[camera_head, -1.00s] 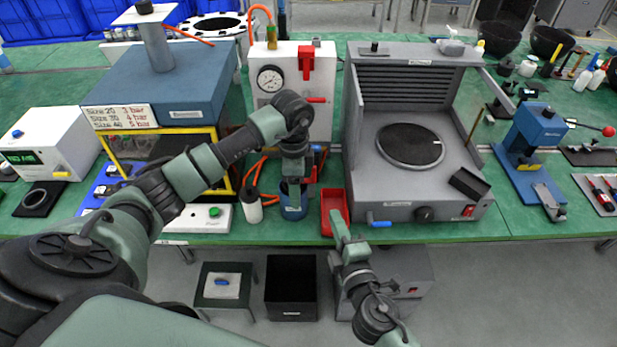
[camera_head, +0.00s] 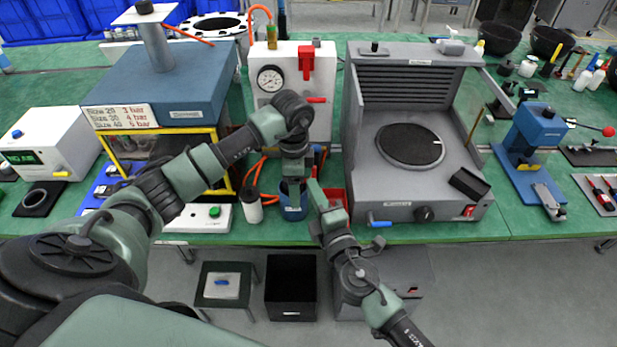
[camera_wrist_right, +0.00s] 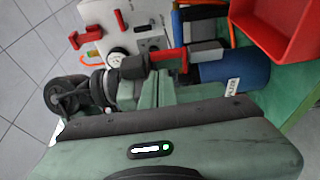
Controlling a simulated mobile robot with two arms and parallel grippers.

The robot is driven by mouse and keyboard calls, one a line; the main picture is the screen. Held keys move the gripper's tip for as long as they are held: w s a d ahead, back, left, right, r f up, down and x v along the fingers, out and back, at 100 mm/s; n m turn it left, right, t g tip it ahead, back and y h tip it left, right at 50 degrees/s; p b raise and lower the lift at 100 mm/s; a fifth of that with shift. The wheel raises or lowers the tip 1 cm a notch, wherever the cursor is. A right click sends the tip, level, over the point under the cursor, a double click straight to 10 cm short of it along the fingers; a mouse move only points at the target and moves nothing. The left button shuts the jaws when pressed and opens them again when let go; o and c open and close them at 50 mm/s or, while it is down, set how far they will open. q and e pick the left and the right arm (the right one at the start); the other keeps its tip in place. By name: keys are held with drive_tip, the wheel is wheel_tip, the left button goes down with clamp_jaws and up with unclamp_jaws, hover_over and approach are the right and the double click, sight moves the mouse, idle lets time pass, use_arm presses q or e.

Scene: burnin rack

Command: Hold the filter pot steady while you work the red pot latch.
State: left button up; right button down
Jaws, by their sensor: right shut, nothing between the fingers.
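The filter pot (camera_head: 294,212) is a blue cup at the front of the green bench, below the white gauge unit. My left gripper (camera_head: 293,182) reaches down over it; its fingertips and their grip are hidden. In the right wrist view the pot (camera_wrist_right: 238,74) lies just beyond my right fingers. The red pot latch (camera_wrist_right: 168,58) shows there as a red bar beside the pot. My right gripper (camera_head: 313,188) is shut and empty, just right of the pot in the head view. Its fingertips (camera_wrist_right: 157,88) appear close to the latch; I cannot tell whether they touch.
A red tray (camera_head: 337,198) stands right of the pot, partly behind my right arm. A white bottle (camera_head: 253,207) stands to the left. The white gauge unit (camera_head: 283,110) is behind and the grey hooded station (camera_head: 460,155) is to the right.

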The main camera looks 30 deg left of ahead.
drive_tip(key=shift+x, duration=2)
drive_tip(key=shift+w+d+m, duration=0.25)
drive_tip(key=shift+d+m, duration=0.1)
drive_tip(key=shift+m, duration=0.45)
drive_tip(key=w+d+m, duration=0.1)
drive_tip(key=d, duration=0.1)
drive_tip(key=shift+w+d+f+t+y, duration=0.2)
drive_tip(key=shift+w+d+t+y, duration=0.1)
drive_tip(key=shift+t, duration=0.1)
drive_tip(key=shift+s, duration=0.1)
drive_tip(key=f+v, duration=0.1)
drive_tip(key=v, duration=0.8)
drive_tip(key=shift+s+f, duration=0.3)
drive_tip(key=shift+s, duration=0.25)
drive_tip(key=shift+a, duration=0.15)
